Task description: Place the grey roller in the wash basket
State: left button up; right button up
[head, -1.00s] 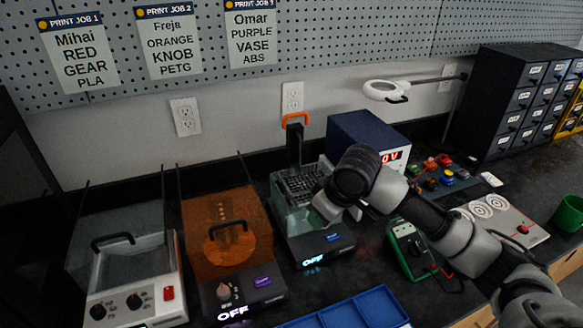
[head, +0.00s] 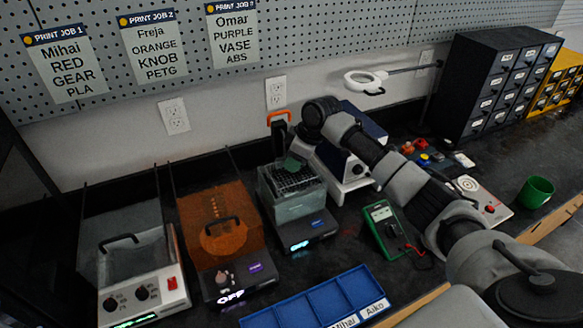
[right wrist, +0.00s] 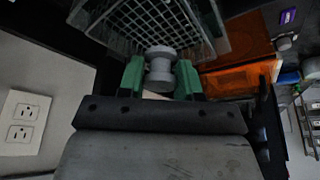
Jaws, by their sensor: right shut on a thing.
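The grey roller (right wrist: 160,70), a small spool shape, is between the green fingertips of my right gripper (right wrist: 160,80) in the right wrist view. The gripper is shut on it. The wash basket (right wrist: 150,22), a dark mesh grid, lies just beyond the roller in that view. In the head view the basket (head: 285,181) sits in the clear tank of the wash station (head: 305,232). My right gripper (head: 293,165) is over the basket's back part, and its green finger shows there. The roller cannot be made out in the head view. My left gripper is not in view.
An orange-hooded machine (head: 215,235) and a clear-hooded machine (head: 135,265) stand left of the station. A blue-and-white device (head: 345,170) and a green multimeter (head: 383,228) are to its right. A blue divided tray (head: 305,305) lies in front. An orange-handled post (head: 279,128) rises behind the basket.

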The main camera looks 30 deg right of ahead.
aim_at(292, 179)
jog(key=shift+w+a+f, duration=0.2)
jog(key=shift+w+f, duration=0.15)
jog(key=shift+w, duration=0.15)
notch_tip(292, 179, down, 3)
jog(key=shift+f+p, duration=0.1)
jog(key=shift+p, duration=0.5)
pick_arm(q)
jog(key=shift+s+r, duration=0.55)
pick_arm(e)
jog(key=shift+f, duration=0.4)
jog(key=shift+f, duration=0.1)
jog(key=o, duration=0.9)
jog(key=shift+r, duration=0.2)
pick_arm(q)
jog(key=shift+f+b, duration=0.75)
jog(key=shift+b, duration=0.05)
pick_arm(e)
jog(key=v, duration=1.2)
